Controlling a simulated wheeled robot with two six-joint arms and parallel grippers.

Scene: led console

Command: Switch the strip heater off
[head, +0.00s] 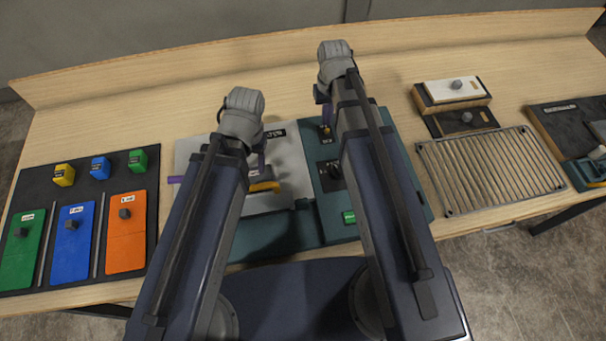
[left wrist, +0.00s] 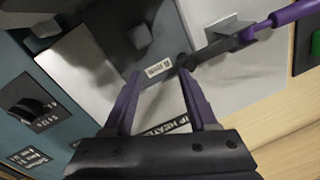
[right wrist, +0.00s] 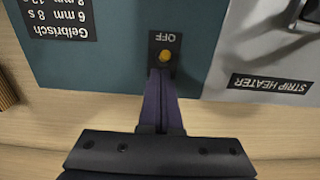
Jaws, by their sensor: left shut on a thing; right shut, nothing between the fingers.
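The strip heater is a teal console (head: 290,232) with a silver plate (head: 195,155) on its left; its STRIP HEATER label (right wrist: 268,84) shows in the right wrist view. A yellow button (right wrist: 166,56) under an OFF label sits at the console's far edge. My right gripper (right wrist: 160,72) is shut and empty, its tips right beside this button; I cannot tell whether they touch it. My arms hide parts of the console.
A dark dial (head: 334,172) and a green button (head: 349,217) are on the console. Green, blue and orange sheets (head: 126,235) lie at left. A wire rack (head: 490,172) and a white block (head: 452,90) stand at right.

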